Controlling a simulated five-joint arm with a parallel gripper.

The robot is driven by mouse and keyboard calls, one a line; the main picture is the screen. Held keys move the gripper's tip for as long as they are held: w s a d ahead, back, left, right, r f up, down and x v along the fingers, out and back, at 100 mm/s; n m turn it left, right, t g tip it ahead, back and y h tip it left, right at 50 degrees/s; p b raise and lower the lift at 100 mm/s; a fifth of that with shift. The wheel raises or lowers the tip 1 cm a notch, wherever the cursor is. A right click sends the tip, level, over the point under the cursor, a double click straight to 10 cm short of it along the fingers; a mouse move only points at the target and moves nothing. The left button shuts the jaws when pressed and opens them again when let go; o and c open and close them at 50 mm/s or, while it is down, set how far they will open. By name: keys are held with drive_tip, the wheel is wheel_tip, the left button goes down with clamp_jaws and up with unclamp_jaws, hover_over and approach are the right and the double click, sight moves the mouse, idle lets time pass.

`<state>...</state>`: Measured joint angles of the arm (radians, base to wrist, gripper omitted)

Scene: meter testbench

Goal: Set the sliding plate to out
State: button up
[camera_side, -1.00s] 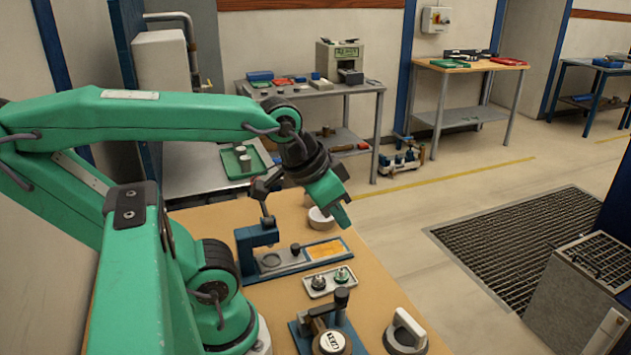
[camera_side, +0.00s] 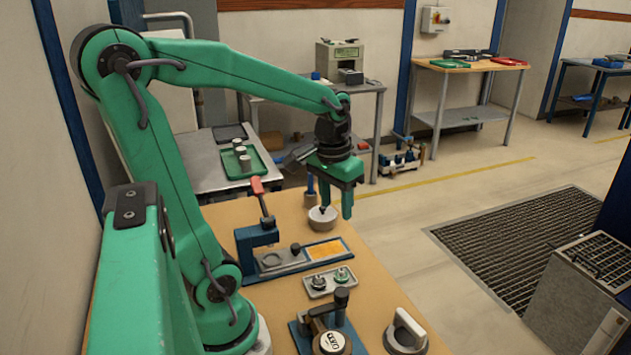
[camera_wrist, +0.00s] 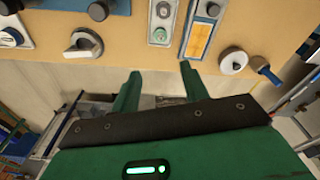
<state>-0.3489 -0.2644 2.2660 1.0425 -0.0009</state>
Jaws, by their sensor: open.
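The fixture with the sliding plate (camera_side: 284,258) is a blue base with a light plate, a round recess, a dark knob (camera_side: 295,248) and an orange panel (camera_side: 325,249). A blue press column with a red-handled lever (camera_side: 257,186) stands at its left end.
A blue-handled tool (camera_side: 310,188) stands upright behind the bowl. The bench edge lies to the right.

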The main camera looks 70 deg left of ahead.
drive_tip(key=a+f+n+g+h, duration=0.1)
drive_tip(key=a+f+n+g, duration=0.2)
drive_tip(key=a+f, duration=0.35)
drive_tip(key=n+g+h, duration=0.1)
drive_tip(key=n+h, duration=0.1)
drive_tip(key=h, duration=0.1)
approach(296, 245)
drive_tip(key=shift+d+f, duration=0.35)
drive_tip(key=shift+f, duration=0.1)
drive_tip(key=shift+x, duration=3.8)
drive_tip(key=shift+s+a, duration=0.1)
drive_tip(key=shift+s, duration=0.1)
drive_tip(key=shift+c, duration=0.5)
drive_tip(key=shift+w, duration=0.1)
clamp_jaws()
